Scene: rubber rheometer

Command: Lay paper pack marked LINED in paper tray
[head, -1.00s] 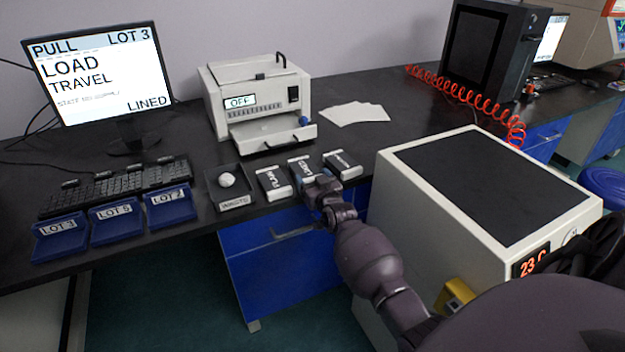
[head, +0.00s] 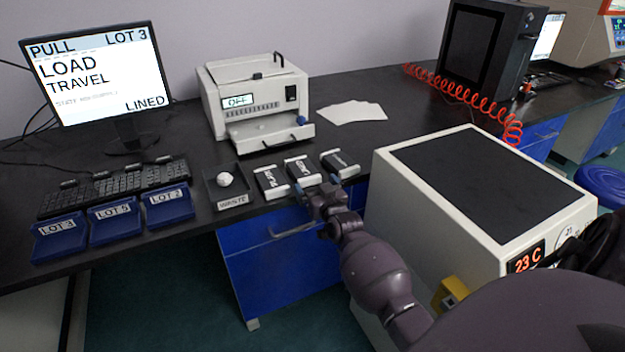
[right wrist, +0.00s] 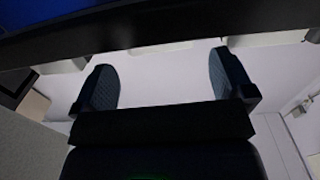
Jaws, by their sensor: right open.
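The paper pack marked LINED (head: 302,171) lies on the black bench near its front edge, a white and dark block. It sits between the pack marked PLAIN (head: 271,182) and a third pack (head: 341,164) whose label I cannot read. The machine's paper tray (head: 290,139) juts from the front of the white machine (head: 222,105), behind the packs. My right gripper (head: 316,192) is in front of the LINED pack at the bench edge, apart from it as far as I can tell. Its fingers (right wrist: 165,85) are spread and empty in the right wrist view. My left gripper is not in view.
A tray marked WASTE (head: 232,201) with a white lump stands left of the packs. Blue LOT trays (head: 115,219) and a keyboard (head: 115,187) are further left. Loose white sheets (head: 353,112) lie right of the machine. A large cream box (head: 480,190) stands right of my right arm.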

